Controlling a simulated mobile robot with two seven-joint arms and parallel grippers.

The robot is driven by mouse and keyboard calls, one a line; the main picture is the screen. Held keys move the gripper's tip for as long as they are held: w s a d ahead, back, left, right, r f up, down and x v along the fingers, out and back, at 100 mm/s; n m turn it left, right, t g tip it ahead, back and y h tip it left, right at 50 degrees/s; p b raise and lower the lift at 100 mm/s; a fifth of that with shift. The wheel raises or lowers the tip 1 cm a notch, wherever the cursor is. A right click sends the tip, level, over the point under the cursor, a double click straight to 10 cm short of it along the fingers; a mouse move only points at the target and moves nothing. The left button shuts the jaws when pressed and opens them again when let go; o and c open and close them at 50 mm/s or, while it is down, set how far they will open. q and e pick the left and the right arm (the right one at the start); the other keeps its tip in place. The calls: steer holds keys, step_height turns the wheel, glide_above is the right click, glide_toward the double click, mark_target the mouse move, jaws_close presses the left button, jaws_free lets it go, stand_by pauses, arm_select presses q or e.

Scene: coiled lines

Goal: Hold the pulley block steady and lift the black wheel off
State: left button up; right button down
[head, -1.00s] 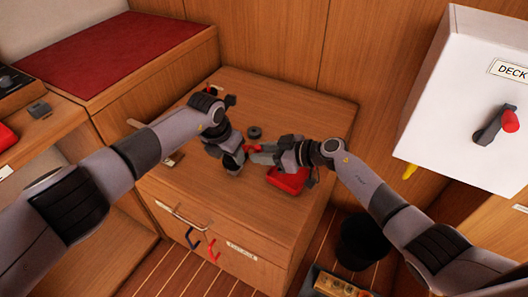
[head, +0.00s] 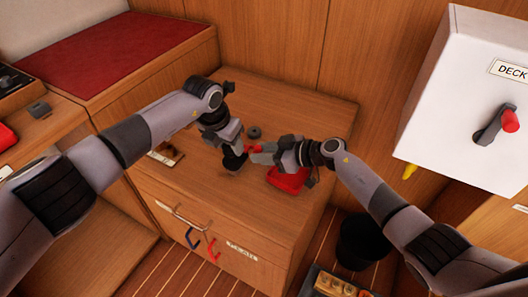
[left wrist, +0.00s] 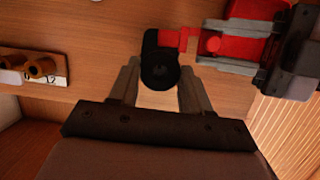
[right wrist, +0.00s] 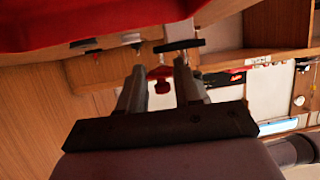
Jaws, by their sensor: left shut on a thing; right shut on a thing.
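The black wheel (left wrist: 160,68) sits between the fingertips of my left gripper (left wrist: 158,88), which is shut on it; in the head view the wheel (head: 235,160) shows below that gripper (head: 233,148). The red pulley block (left wrist: 214,45) is right beside the wheel in the left wrist view. My right gripper (head: 266,153) is shut on the block and holds it above the cabinet top; the block (right wrist: 160,75) also shows between its fingers (right wrist: 160,86) in the right wrist view. Whether the wheel is still on the block's pin I cannot tell.
A red tray (head: 288,182) lies under my right gripper on the wooden cabinet top (head: 300,110). A small dark ring-like item (head: 254,132) lies behind the grippers. A board with brass pieces (head: 166,153) is at left. A white DECK box (head: 460,110) stands at right.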

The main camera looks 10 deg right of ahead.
arm_select(q)
steer(key=shift+r, duration=0.4)
arm_select(e)
steer(key=c, duration=0.7)
jaws_free()
steer(key=v, duration=1.2)
steer(key=shift+s, duration=0.1)
